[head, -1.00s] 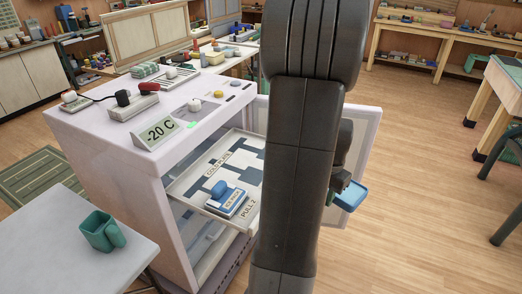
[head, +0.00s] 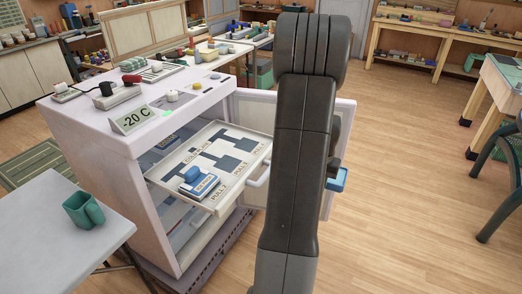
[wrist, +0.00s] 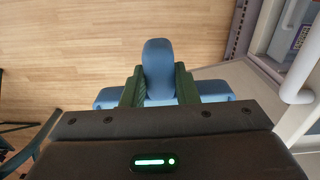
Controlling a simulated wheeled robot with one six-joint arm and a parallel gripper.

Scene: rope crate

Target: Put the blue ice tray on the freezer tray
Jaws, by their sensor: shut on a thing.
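The blue ice tray (head: 339,180) shows at the right of my arm in the head view, held in the air over the floor. In the wrist view my gripper (wrist: 159,84) is shut on the raised grip of the blue ice tray (wrist: 220,91), one green finger on each side. In the head view the gripper is mostly hidden behind my arm. The freezer tray (head: 235,177) is pulled out of the white freezer, left of my arm. It is marked with dark patches and "PULL" labels. A blue and white block with a knob (head: 199,182) sits on its front left part.
The freezer (head: 118,155) has its door (head: 345,112) open behind my arm. A drawer handle (head: 259,175) sticks out at the tray's front. A grey table (head: 60,235) with a green mug (head: 83,210) stands at left.

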